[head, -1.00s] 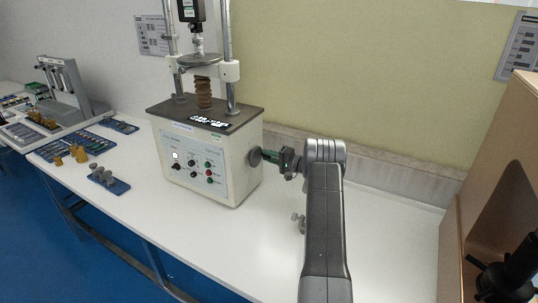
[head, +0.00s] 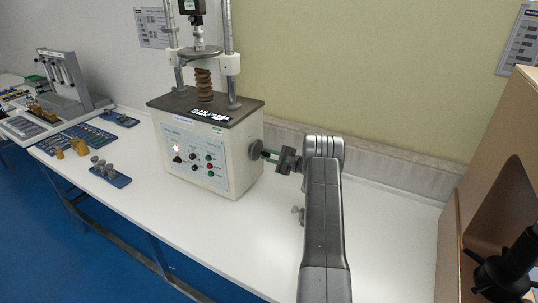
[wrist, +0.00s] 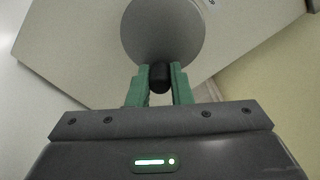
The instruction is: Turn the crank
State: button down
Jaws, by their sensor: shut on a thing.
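The testing machine (head: 232,160) is a cream box with a dark top on the white table. Its crank is on the right side: a round grey disc (head: 256,149) with a black knob. In the wrist view the grey disc (wrist: 163,32) fills the upper middle, and the black knob (wrist: 160,78) sits at its lower edge. My gripper (head: 270,156) reaches the crank from the right. In the wrist view its green fingers (wrist: 159,86) are shut on the knob, one on each side. In the head view the knob is hidden by the fingers.
Blue trays with small parts (head: 108,173) and a grey stand (head: 72,85) are on the left of the table. A wooden cabinet (head: 478,200) stands at right. The table front is clear.

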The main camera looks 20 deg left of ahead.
jog(key=shift+s+f+m, duration=0.1)
jog(key=shift+m, duration=0.2)
jog(key=c, duration=1.3)
grip_release()
jog(key=s+d+b, duration=0.1)
jog(key=d+b, duration=0.2)
jog(key=d, duration=1)
jog(key=shift+s+d, duration=0.3)
jog(key=shift+s, duration=0.1)
